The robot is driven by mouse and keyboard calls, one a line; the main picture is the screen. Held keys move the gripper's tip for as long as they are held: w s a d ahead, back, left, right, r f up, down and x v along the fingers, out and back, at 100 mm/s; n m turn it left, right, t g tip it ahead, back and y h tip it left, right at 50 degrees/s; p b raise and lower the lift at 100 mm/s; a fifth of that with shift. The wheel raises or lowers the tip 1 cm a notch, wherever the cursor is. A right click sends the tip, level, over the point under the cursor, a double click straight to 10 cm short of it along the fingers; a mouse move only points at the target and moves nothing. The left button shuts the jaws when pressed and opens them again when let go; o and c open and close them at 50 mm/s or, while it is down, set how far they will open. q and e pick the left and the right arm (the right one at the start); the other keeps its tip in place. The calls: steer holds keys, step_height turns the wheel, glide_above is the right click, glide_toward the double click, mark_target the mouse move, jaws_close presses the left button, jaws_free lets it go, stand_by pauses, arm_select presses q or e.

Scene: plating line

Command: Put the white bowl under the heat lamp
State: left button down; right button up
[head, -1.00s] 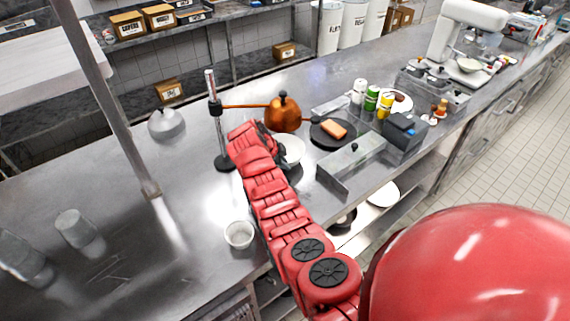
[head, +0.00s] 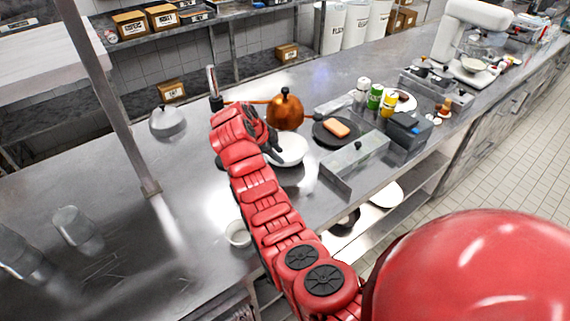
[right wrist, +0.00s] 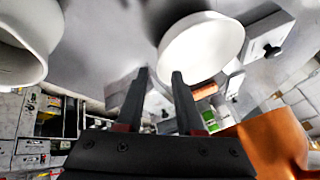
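The white bowl (head: 291,151) stands on the steel counter, just in front of and below the copper shade (head: 285,113) of the heat lamp in the head view. My right gripper (head: 276,148) is at the bowl's left side. In the right wrist view its two black fingers (right wrist: 160,75) are apart, with nothing held between them. The bowl (right wrist: 203,47) shows there just past the right fingertip; I cannot tell whether they touch. The copper shade (right wrist: 268,143) is at lower right there. My left gripper is not in view.
A smaller white bowl (head: 238,233) stands beside my arm. A dark plate with food (head: 337,133), a steel box (head: 354,166) and several bottles (head: 375,96) lie to the right. A metal dome (head: 167,121) is at the left.

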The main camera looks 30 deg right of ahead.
steer(key=shift+p+v, duration=0.7)
steer(key=shift+v, duration=1.75)
